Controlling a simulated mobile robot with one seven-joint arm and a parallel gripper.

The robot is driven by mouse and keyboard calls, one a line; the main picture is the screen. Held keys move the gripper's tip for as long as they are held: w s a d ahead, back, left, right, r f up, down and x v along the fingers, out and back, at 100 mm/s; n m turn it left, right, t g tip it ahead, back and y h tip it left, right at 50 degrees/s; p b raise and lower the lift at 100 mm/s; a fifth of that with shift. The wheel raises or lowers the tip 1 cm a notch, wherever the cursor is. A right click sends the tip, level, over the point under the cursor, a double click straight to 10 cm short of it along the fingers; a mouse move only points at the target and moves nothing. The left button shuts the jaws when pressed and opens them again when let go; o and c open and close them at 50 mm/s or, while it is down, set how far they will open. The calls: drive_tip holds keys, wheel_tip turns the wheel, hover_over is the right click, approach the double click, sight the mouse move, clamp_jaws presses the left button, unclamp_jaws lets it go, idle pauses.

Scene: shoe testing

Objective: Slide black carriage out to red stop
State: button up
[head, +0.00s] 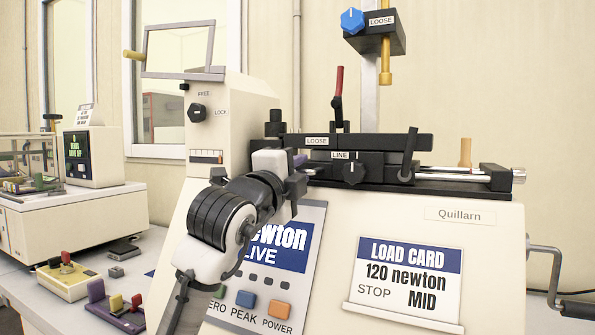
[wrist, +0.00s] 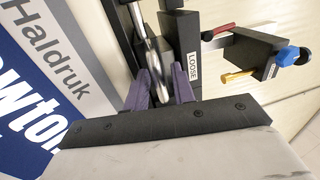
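A black carriage block (head: 375,167) with a LINE label and a dark knob sits on the rail of the cream machine, below a black bar marked LOOSE (head: 317,141). A red-handled lever (head: 338,82) stands above the bar; it also shows in the wrist view (wrist: 218,31). I cannot make out a separate red stop. My gripper (head: 300,160) is at the left end of the carriage assembly. In the wrist view my gripper's purple fingers (wrist: 162,88) stand apart on either side of a rounded metal piece (wrist: 156,58). Whether they press on it is unclear.
The rail (head: 450,186) runs right, with a silver rod (head: 455,170) and a tan peg (head: 465,152) along it. A load card (head: 408,279) reads 120 newton, STOP MID. A black block with blue knob (head: 375,32) hangs above. A crank (head: 546,275) is at right.

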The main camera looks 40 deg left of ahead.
clamp_jaws()
drive_tip(key=d, duration=0.2)
drive_tip(key=w+d+b, duration=0.1)
drive_tip(key=d, duration=0.4)
drive_tip(key=shift+w+d, duration=0.4)
drive_tip(key=shift+a, duration=0.25)
unclamp_jaws()
drive_tip(key=shift+a, duration=0.1)
drive_tip(key=shift+s, duration=0.1)
drive_tip(key=b+v, duration=0.3)
drive_tip(key=v, duration=1)
drive_tip(key=shift+s+d, duration=0.25)
drive_tip(key=shift+s, duration=0.1)
